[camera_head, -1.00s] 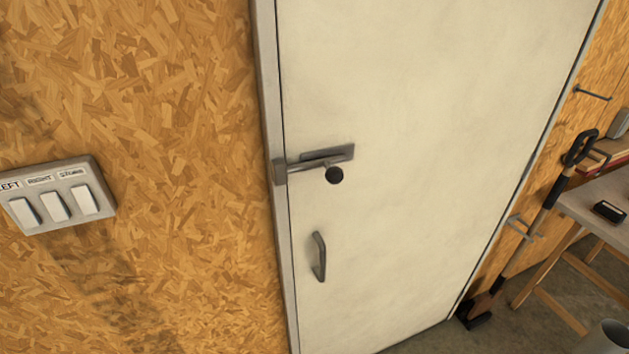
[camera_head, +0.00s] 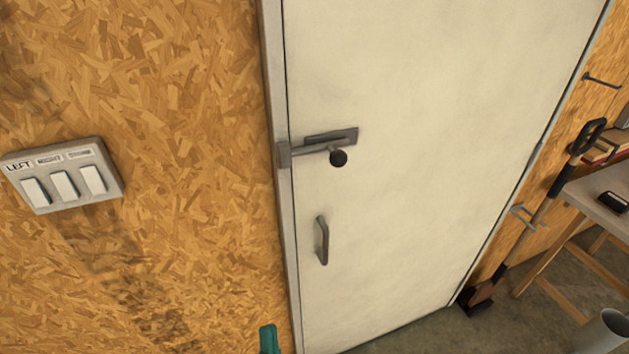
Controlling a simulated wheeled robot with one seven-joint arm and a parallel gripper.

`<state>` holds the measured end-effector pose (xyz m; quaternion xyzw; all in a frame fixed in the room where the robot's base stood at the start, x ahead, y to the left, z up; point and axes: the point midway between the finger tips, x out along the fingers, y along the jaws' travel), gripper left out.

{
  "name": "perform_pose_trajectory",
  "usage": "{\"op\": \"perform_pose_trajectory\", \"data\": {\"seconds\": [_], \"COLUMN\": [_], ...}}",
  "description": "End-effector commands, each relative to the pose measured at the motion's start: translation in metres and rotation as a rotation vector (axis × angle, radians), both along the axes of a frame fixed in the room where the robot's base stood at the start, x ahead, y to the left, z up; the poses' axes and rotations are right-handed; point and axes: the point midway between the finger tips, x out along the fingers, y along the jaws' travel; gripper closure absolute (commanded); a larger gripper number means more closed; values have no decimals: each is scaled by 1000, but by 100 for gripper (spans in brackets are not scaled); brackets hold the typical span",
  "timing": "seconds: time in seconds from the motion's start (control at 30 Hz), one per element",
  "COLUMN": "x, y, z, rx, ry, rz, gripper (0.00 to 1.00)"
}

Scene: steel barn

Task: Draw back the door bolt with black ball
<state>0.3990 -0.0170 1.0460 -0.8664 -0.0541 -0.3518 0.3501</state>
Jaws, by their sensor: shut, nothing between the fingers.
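The door bolt (camera_head: 315,148) is a grey metal bar on a backplate at the left edge of the cream door (camera_head: 430,130). Its left end reaches into a grey keeper (camera_head: 284,155) on the door frame. The black ball (camera_head: 338,158) is the bolt's knob, below the right part of the backplate. A teal tip at the bottom edge, left of the door frame, appears to be my gripper (camera_head: 268,340). It is shut and empty, well below the bolt and apart from it. The rest of it is out of view.
A grey pull handle (camera_head: 321,240) is on the door below the bolt. A switch panel (camera_head: 62,175) with three white rockers is on the chipboard wall at left. At right are a long-handled tool (camera_head: 545,205), a table (camera_head: 590,190) and a grey cylinder (camera_head: 603,333).

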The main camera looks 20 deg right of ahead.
Motion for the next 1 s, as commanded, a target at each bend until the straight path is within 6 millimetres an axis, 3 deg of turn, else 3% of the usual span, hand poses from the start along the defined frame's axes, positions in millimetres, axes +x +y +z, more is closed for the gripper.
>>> {"op": "perform_pose_trajectory", "data": {"seconds": [0.1, 0.4, 0.7, 1.0], "x": [18, 53, 91, 134], "y": [-6, -26, -37, -28], "z": [31, 90, 132, 162], "rx": [144, 523, 931, 1341], "ry": [-161, -520, -837, -1081], "rz": [29, 110, 196, 264], "gripper": [100, 100, 100, 100]}}
